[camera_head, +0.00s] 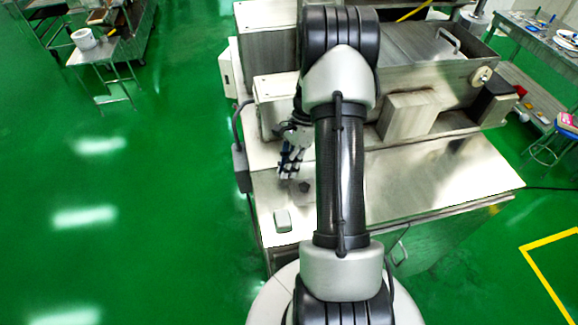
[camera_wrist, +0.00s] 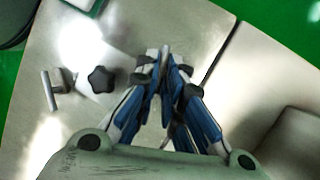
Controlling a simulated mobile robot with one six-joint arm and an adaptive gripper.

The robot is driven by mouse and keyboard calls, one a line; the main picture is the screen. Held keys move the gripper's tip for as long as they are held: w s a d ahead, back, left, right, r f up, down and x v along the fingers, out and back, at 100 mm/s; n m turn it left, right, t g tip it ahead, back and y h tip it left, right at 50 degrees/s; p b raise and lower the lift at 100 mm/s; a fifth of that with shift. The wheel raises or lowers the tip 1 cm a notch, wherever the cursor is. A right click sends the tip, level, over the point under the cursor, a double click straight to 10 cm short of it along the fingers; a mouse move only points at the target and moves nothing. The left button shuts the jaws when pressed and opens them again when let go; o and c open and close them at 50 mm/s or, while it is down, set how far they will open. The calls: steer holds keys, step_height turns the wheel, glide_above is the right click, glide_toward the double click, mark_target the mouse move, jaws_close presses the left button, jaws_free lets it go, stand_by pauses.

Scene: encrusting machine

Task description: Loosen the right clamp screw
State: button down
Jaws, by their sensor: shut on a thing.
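My gripper (camera_wrist: 166,58) has its two blue-and-grey fingers drawn together at the tips. Dark knob-like parts of what looks like a clamp screw (camera_wrist: 143,66) show beside the fingers, mostly hidden by them. The pictures do not settle whether this is the right screw. A separate black star-shaped knob (camera_wrist: 101,79) stands apart, to the left of the fingers in the wrist view. In the head view my gripper (camera_head: 289,172) is low over the left part of the steel top, and the black knob (camera_head: 305,186) lies just below and right of it.
A metal pin (camera_wrist: 48,90) with a dark part beside it stands left of the star knob. The steel machine top (camera_head: 430,180) is mostly bare. A small pale box (camera_head: 282,220) sits near its front left. Taller machine housings (camera_head: 275,100) rise behind my gripper.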

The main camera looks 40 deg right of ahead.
steer(key=shift+w+r+n+g+h, duration=0.15)
steer(key=shift+n+g, duration=0.15)
steer(key=shift+n, duration=0.45)
steer(key=shift+w+f+n+g+h, duration=0.1)
steer(key=shift+n+g, duration=0.2)
steer(key=shift+n, duration=0.4)
steer(key=shift+w+r+n+g+h, duration=0.15)
steer(key=shift+n+g, duration=0.15)
steer(key=shift+n, duration=0.45)
steer(key=shift+f, duration=0.1)
steer(key=c, duration=1.7)
jaws_free()
steer(key=shift+s, duration=0.1)
steer(key=shift+a, duration=0.1)
steer(key=v, duration=1.2)
steer(key=shift+a, duration=0.1)
